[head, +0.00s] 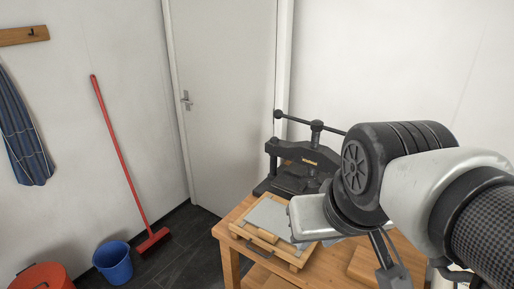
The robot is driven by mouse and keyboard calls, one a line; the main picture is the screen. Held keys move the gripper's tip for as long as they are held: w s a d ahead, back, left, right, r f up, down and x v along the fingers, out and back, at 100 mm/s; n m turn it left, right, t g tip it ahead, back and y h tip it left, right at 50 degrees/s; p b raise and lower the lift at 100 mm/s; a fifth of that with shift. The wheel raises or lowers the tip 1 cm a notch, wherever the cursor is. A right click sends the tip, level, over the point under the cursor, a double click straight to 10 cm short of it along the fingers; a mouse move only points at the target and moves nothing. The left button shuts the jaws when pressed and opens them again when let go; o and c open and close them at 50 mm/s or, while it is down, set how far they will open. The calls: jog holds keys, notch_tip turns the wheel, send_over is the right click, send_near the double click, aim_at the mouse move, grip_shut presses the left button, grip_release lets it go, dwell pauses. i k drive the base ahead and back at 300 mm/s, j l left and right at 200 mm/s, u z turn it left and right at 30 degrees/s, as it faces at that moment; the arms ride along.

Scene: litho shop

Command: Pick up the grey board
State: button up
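A flat, light grey board (266,213) lies on a wooden frame or tray (292,262) near the left front of the wooden table. A small wooden block (263,235) is at its front edge. My gripper (311,216) hangs above the right side of the tray. The hand hides the right part of the board. The fingers are mostly hidden, so I cannot tell whether they are open or shut, or whether they touch the board.
A black cast-iron press (300,165) stands behind the tray on the table (229,252). Another wooden piece (366,266) lies to the right, under my arm. A blue bucket (113,262), red bin (42,277) and red broom (122,165) are at left. The floor before the door (228,80) is clear.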

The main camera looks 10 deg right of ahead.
aim_at(270, 216)
jog(key=z, duration=0.5)
jog(key=i+j+z, duration=0.15)
jog(key=j+z, duration=0.6)
jog(key=j, duration=0.3)
jog(key=i+j+z, duration=0.1)
jog(key=j, duration=0.8)
jog(key=j+z, duration=0.1)
jog(key=j, duration=0.8)
